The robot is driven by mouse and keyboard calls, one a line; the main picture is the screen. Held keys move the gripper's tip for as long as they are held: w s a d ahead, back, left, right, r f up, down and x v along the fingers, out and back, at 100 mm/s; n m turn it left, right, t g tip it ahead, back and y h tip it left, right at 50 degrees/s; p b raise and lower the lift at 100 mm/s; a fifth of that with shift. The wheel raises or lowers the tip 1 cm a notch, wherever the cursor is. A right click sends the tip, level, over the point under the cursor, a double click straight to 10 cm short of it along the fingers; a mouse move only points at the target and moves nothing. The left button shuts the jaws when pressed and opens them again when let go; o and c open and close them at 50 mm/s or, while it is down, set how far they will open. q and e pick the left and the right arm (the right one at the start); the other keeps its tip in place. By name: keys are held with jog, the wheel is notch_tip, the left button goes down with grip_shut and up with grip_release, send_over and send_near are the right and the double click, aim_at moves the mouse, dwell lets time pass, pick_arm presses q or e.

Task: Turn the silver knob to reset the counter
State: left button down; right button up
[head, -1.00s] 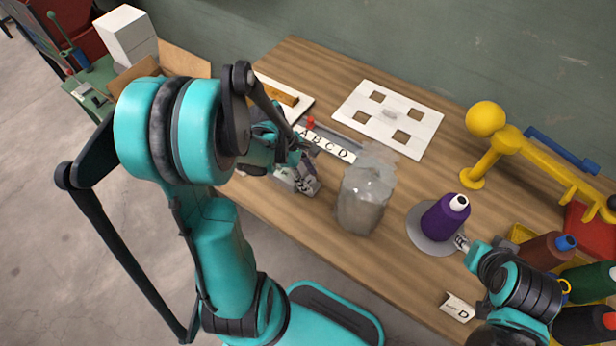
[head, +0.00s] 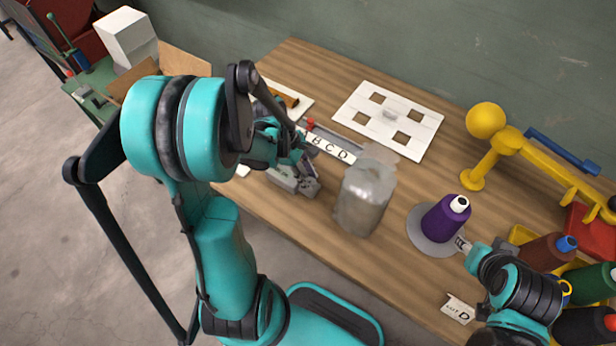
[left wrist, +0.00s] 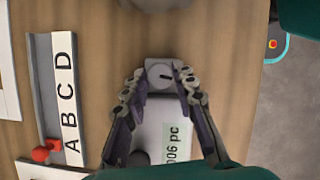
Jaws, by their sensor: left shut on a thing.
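The counter (left wrist: 176,132) is a pale box on the table with a green display reading about "006 pc". Its silver knob (left wrist: 160,75), round with a dark pointer line, is at the far end of the box in the left wrist view. My left gripper (left wrist: 161,78) is shut on the knob, with one finger on each side of it. In the head view the counter (head: 290,182) shows partly below my left gripper (head: 306,172), and the knob is hard to make out. My right gripper (head: 463,244) is beside the purple spool (head: 442,220); its fingers are too small to judge.
A sliding strip lettered A B C D (left wrist: 66,90) with a red handle lies beside the counter. A grey cylinder (head: 365,200) stands right of it. A white plate with square holes (head: 388,117) lies behind. A yellow stand (head: 500,143) and more spools are at right.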

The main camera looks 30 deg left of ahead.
pick_arm(q)
jog(key=m+g, duration=0.1)
jog(key=m, duration=0.3)
jog(key=shift+w+m+g, duration=0.2)
jog(key=shift+m+g, duration=0.1)
jog(key=shift+g, duration=0.1)
jog(key=m, duration=0.2)
jog(key=m+g+y, duration=0.1)
jog(key=m, duration=0.1)
jog(key=shift+w+g+b, duration=0.1)
jog(key=shift+g+b, duration=0.2)
jog(key=shift+b, duration=0.1)
jog(key=shift+m, duration=0.3)
jog(key=c, duration=1.2)
grip_release()
